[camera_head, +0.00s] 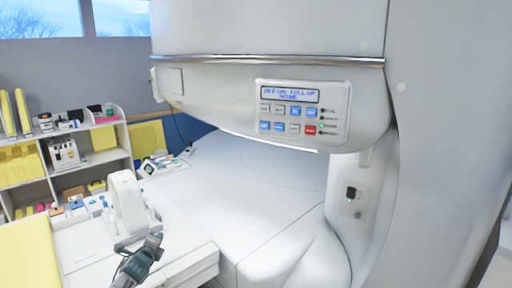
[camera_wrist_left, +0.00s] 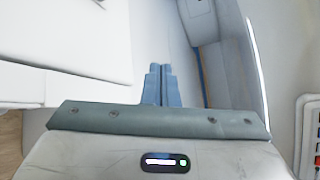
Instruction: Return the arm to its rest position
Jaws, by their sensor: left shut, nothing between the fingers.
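My left gripper (camera_head: 155,238) is low in the head view, beside the white patient table, in front of a white upright device (camera_head: 127,203). In the left wrist view its blue fingers (camera_wrist_left: 160,68) are together with nothing between them. The open magnet (camera_head: 270,95) fills the middle and right of the head view, with a control panel (camera_head: 289,112) of several buttons and a lit display on its upper part. My right gripper is in neither view.
A white shelf (camera_head: 92,160) with yellow items and small boxes stands at the left. A yellow pad (camera_head: 28,252) lies at the lower left. The magnet's broad white lower surface (camera_head: 245,170) is clear. A white table edge (camera_wrist_left: 60,88) lies left of my fingers in the wrist view.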

